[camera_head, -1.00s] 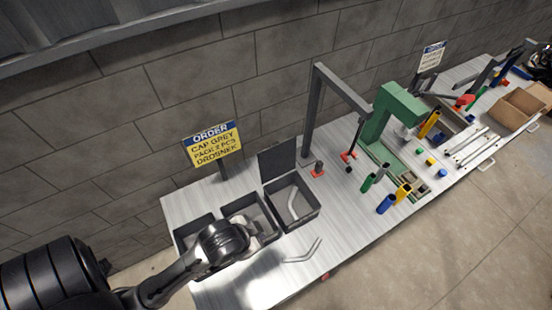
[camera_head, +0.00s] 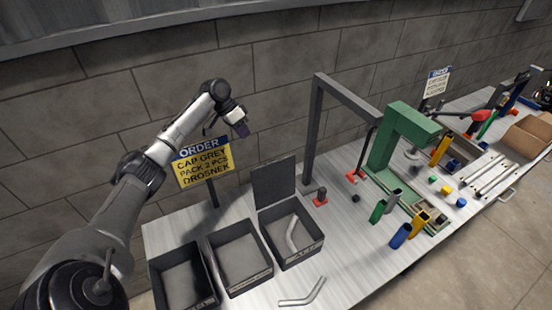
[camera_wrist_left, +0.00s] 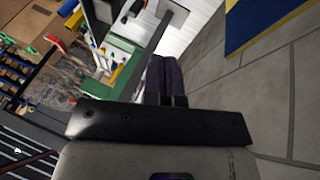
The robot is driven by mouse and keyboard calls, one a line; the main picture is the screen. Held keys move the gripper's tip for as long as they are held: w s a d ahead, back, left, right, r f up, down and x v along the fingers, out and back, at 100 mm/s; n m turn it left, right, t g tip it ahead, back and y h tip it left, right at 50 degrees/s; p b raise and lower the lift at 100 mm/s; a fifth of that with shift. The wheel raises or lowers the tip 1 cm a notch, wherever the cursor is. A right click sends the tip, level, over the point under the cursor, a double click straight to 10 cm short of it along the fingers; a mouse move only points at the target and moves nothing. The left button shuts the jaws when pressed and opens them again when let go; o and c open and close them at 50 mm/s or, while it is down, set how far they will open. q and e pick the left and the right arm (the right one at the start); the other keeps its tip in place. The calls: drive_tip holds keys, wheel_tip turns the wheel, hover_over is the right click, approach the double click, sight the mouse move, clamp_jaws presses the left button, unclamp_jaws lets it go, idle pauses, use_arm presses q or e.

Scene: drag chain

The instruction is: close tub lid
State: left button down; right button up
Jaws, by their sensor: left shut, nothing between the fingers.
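Three dark grey tubs stand in a row at the table's left end. The right tub (camera_head: 306,257) has a lid (camera_head: 273,186) that stands open, upright at its back edge. A grey bent tube lies inside this tub. The middle tub (camera_head: 241,285) and the left tub (camera_head: 203,306) show no lid. My left gripper (camera_head: 242,130) is raised in front of the wall, above the order sign and higher than the open lid, touching neither. Its fingers (camera_wrist_left: 166,75) are together and empty in the left wrist view. My right gripper is not in view.
The order sign (camera_head: 203,166) stands behind the tubs. A grey frame (camera_head: 309,140) rises just right of the lid, with a green press (camera_head: 405,130) beyond. A second bent tube (camera_head: 303,294) lies on the table in front. Several coloured cylinders stand further right.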

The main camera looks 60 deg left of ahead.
use_arm(q)
drive_tip(key=w+d+f+m+h+p, duration=0.1)
drive_tip(key=w+d+f+m+h, duration=0.1)
drive_tip(key=d+f, duration=0.5)
drive_tip(key=shift+w+d+f+m+h, duration=0.15)
drive_tip(key=shift+w+d+m+h, duration=0.2)
drive_tip(key=shift+w, duration=0.4)
